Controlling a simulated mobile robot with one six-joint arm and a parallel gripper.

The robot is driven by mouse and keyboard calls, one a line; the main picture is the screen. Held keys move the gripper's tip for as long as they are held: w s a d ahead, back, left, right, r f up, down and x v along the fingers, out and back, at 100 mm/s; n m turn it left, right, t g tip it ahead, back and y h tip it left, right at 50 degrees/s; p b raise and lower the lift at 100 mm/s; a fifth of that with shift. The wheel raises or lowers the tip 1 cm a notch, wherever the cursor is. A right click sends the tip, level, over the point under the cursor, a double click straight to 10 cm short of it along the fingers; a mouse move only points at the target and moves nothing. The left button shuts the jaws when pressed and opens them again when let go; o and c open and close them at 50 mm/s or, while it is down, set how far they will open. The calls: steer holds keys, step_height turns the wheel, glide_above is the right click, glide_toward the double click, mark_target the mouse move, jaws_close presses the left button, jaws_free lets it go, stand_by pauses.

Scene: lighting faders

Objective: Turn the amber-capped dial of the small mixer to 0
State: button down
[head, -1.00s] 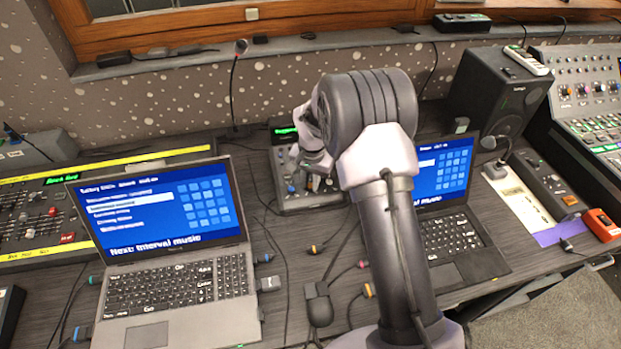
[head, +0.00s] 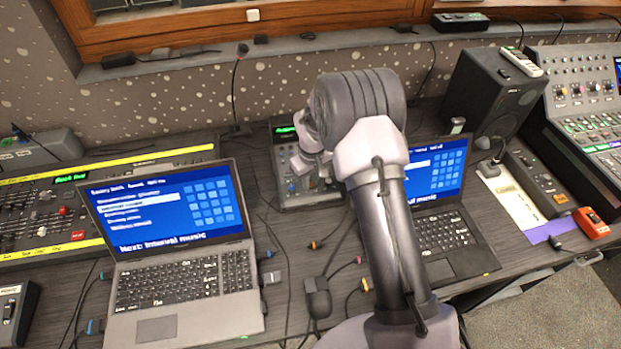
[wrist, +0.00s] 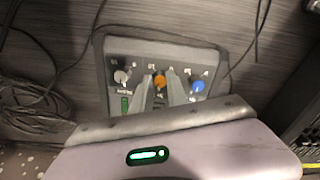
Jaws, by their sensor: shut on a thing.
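The small mixer (head: 284,153) is a grey box with a green display, standing against the wall between two laptops. In the wrist view its panel (wrist: 118,50) shows a pale dial (wrist: 122,76), the amber-capped dial (wrist: 159,81) in the middle and a blue-capped dial (wrist: 198,86). My gripper (wrist: 160,78) has its two grey fingers on either side of the amber dial and is shut on it. In the head view my gripper (head: 318,178) is at the mixer's right part, and my arm hides the amber dial. The dial's pointer and scale are too small to read.
An open laptop (head: 185,275) stands at left, another (head: 450,232) at right behind my arm. Cables (head: 335,245) lie on the table before the mixer. A black speaker (head: 492,95) stands at right. Larger consoles are at both sides.

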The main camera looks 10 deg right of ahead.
steer(key=n+p, duration=0.2)
steer(key=n, duration=0.5)
steer(key=n+p, duration=0.1)
steer(key=n, duration=0.3)
steer(key=n+p, duration=0.1)
steer(key=n, duration=0.2)
steer(key=shift+n, duration=0.3)
steer(key=n+p, duration=0.1)
steer(key=n, duration=0.2)
steer(key=shift+n, duration=0.3)
steer(key=n, duration=0.4)
steer(key=shift+n+p, duration=0.3)
steer(key=shift+p, duration=0.05)
steer(key=n+p, duration=0.1)
steer(key=n, duration=0.2)
steer(key=shift+r, duration=0.15)
steer(key=shift+n+p, duration=1.5)
